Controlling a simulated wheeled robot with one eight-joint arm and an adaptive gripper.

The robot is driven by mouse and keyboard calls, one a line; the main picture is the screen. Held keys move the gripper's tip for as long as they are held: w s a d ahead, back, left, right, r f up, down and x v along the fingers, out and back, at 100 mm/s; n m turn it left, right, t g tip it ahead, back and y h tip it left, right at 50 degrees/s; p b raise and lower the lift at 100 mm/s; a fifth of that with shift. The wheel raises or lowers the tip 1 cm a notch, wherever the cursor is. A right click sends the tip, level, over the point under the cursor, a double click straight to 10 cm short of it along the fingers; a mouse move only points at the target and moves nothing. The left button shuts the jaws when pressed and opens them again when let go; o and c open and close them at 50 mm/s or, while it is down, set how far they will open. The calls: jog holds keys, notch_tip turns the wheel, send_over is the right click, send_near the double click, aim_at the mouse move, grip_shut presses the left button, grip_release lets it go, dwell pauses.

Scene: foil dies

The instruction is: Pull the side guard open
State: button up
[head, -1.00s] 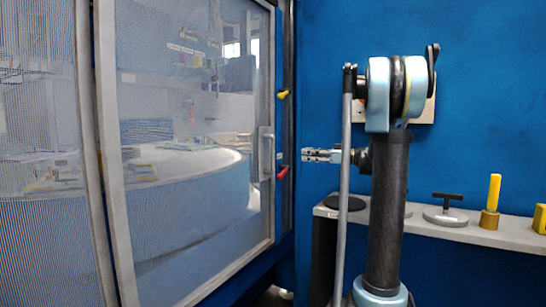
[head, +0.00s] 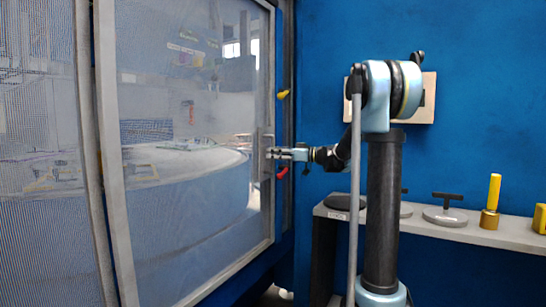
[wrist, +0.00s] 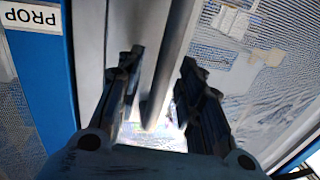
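The side guard (head: 185,215) is a tall mesh panel in a pale metal frame at the left of the head view. Its upright bar handle (head: 265,137) is on the frame's right edge. My gripper (head: 270,153) points left at the handle's middle and partly covers it. In the wrist view my gripper (wrist: 163,62) is open, with one finger on each side of the grey handle bar (wrist: 168,65). I see gaps between the bar and both fingers. The guard stands closed against the dark post at its right, as far as I can tell.
A yellow lever (head: 283,94) and a red lever (head: 282,172) stick out from the post above and below my gripper. A grey shelf (head: 480,236) at the right bears dark-handled discs and a yellow-handled tool (head: 492,200). A blue wall (head: 470,100) stands behind.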

jog(key=shift+w+a, duration=0.15)
jog(key=shift+a, duration=0.35)
grip_shut()
jog(key=shift+d, duration=0.1)
